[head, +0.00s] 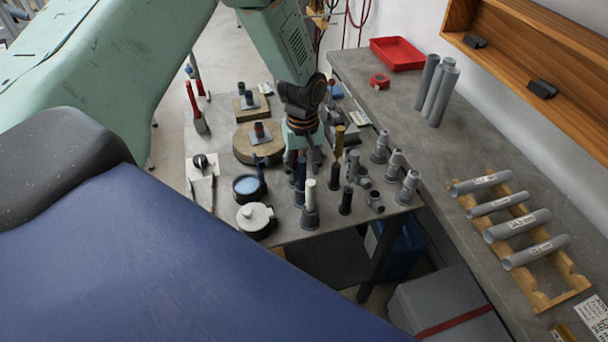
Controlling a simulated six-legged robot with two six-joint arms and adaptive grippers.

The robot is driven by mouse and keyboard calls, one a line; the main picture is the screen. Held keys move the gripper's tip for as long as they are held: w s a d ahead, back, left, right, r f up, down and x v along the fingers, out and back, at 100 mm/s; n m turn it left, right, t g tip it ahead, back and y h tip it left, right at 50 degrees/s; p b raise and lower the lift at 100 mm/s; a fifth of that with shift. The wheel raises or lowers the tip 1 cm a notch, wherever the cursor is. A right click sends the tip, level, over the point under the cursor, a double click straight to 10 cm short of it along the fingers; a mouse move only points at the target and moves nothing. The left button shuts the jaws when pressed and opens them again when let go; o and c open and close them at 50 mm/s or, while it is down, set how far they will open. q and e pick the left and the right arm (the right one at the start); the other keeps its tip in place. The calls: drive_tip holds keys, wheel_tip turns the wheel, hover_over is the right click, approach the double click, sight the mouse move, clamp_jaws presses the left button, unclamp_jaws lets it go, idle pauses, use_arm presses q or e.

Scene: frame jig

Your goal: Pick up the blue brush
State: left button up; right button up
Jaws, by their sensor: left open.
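Several slim upright pieces stand at the middle of the small table (282,228). One is a dark blue upright piece (300,180), which could be the blue brush; its bristles cannot be made out. A second thin dark blue stick (259,167) rises beside an open round tin with light blue contents (247,186), and I cannot tell which of the two is the brush. My left gripper (303,162) points down, open, just above and behind the first blue piece; its fingers partly overlap the things behind. I cannot tell whether it touches anything. My right gripper is not in view.
A white upright piece (310,196), a yellow one (338,142) and a black one (346,200) stand close by, with grey pipe fittings (407,187) to the right. A white-lidded pot (256,217) is at front left. A grey bench (425,150) runs along the right.

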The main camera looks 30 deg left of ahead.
use_arm(q)
drive_tip(key=shift+s+f, duration=0.3)
drive_tip(key=shift+f, duration=0.45)
drive_tip(key=shift+w+a+f, duration=0.15)
drive_tip(key=shift+w+a, duration=0.05)
drive_tip(key=shift+w+d, duration=0.1)
drive_tip(key=shift+w, duration=0.1)
drive_tip(key=c, duration=0.3)
drive_tip(key=shift+s+d, duration=0.1)
drive_tip(key=shift+s, duration=0.1)
drive_tip(key=c, duration=0.3)
drive_tip(key=shift+s, duration=0.15)
drive_tip(key=c, duration=0.3)
clamp_jaws()
drive_tip(key=shift+w, duration=0.2)
